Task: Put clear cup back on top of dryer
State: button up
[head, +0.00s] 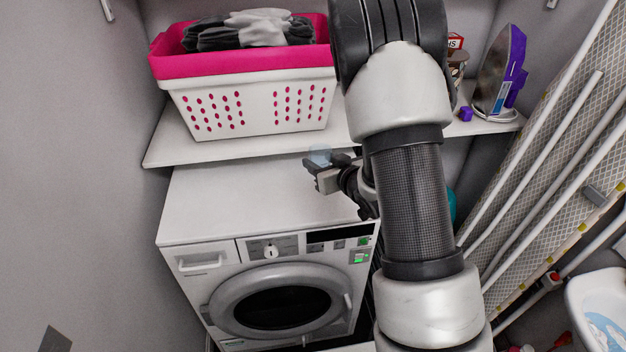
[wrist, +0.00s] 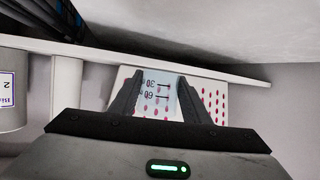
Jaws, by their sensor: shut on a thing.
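The clear cup (head: 319,154) is a small bluish transparent shape at my gripper (head: 322,168) in the head view. In the wrist view, the clear cup (wrist: 158,97) sits between the two dark fingers of my gripper (wrist: 158,84), with dark measuring marks on its wall. The gripper is shut on it. The dryer (head: 250,205) stands under the shelf, with a bare white top. In the head view the cup and gripper appear over the right back part of the dryer top, near the shelf edge. Their height above it is hard to tell.
A shelf (head: 185,152) overhangs the back of the dryer. It holds a pink and white laundry basket (head: 255,105) and an iron (head: 500,75) with purple parts. An ironing board (head: 555,130) leans at the right. The left dryer top is clear.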

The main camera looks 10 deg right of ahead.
send_over(320, 195)
notch_tip(320, 195, down, 5)
jog(key=shift+s+r, duration=0.1)
jog(key=shift+f+b, duration=0.5)
jog(key=shift+f, duration=1.7)
jog(key=shift+f, duration=0.15)
jog(key=o, duration=1.1)
jog(key=shift+c, duration=0.2)
